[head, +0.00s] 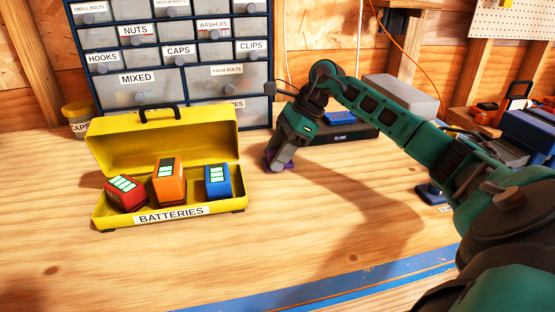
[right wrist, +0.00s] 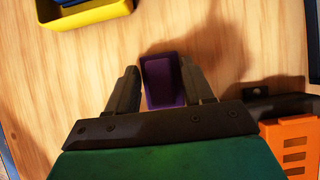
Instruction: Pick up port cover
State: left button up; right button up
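A small purple block with a raised rim, likely the port cover (right wrist: 163,82), lies on the wooden bench top. My right gripper (right wrist: 160,88) is open, with one dark finger on each side of it. A narrow gap shows at the left finger; the right finger is very close, and I cannot tell whether it touches. In the head view my right gripper (head: 279,166) points down at the bench, right of the yellow box, and hides most of the purple piece. My left gripper is not in view.
A yellow battery box (head: 170,215) with red, orange and blue batteries stands open at left. A labelled drawer cabinet (head: 140,98) stands behind. A dark charger-like box (head: 345,134) with a blue piece (head: 340,118) sits behind my right gripper. The front bench is clear.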

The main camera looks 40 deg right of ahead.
jog(key=c, duration=0.7)
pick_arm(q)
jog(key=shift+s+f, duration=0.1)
pick_arm(e)
jog(key=shift+r, duration=0.1)
